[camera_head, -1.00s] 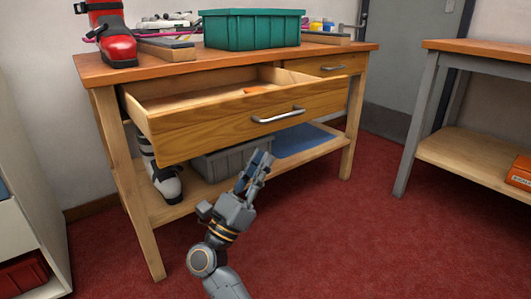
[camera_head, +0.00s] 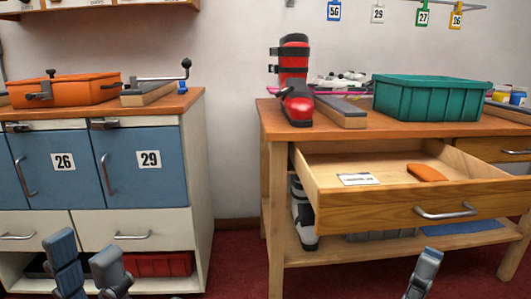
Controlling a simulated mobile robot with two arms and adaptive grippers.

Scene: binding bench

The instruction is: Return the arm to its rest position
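My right gripper (camera_head: 424,270) shows only its fingertips at the bottom edge, below the drawer's handle (camera_head: 445,213) and apart from it; whether it is open is not clear. My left gripper (camera_head: 85,256) is at the bottom left, with its two fingers apart and nothing between them. It is in front of the white and blue cabinet. Both arms behind the grippers are out of view. The wooden drawer (camera_head: 380,207) of the bench stands pulled out, with an orange item (camera_head: 427,173) and a white card (camera_head: 357,179) inside.
The bench top (camera_head: 400,128) carries a red ski boot (camera_head: 295,85) and a green bin (camera_head: 430,98). Another boot (camera_head: 302,215) stands on the shelf below. The cabinet (camera_head: 150,215) at left bears an orange case (camera_head: 80,89). Red floor shows between cabinet and bench.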

